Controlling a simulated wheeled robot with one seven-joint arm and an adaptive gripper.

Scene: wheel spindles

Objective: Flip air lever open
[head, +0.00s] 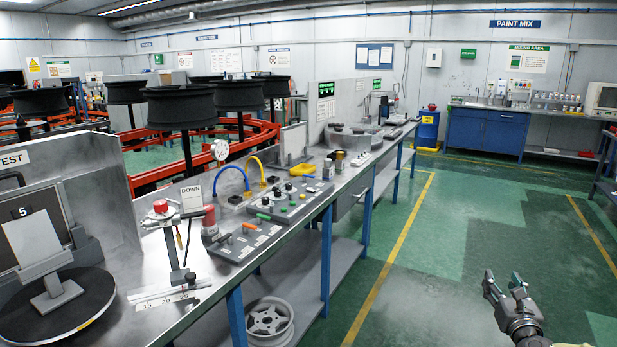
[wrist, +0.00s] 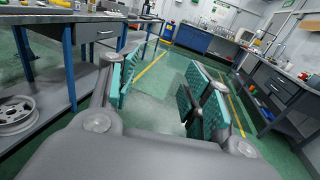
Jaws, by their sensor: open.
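A grey control panel (head: 275,216) lies on the metal workbench, with black knobs, small coloured buttons and levers. I cannot read the labels, so I cannot tell which is the air lever. My gripper (head: 503,283) is at the lower right of the head view, over the green floor, well away from the bench. It is open and empty, and in the wrist view its teal pads (wrist: 160,92) stand apart.
The workbench (head: 140,255) runs along the left. A wheel rim (head: 268,318) lies on the lower shelf. The floor (head: 410,270) between bench and gripper is clear.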

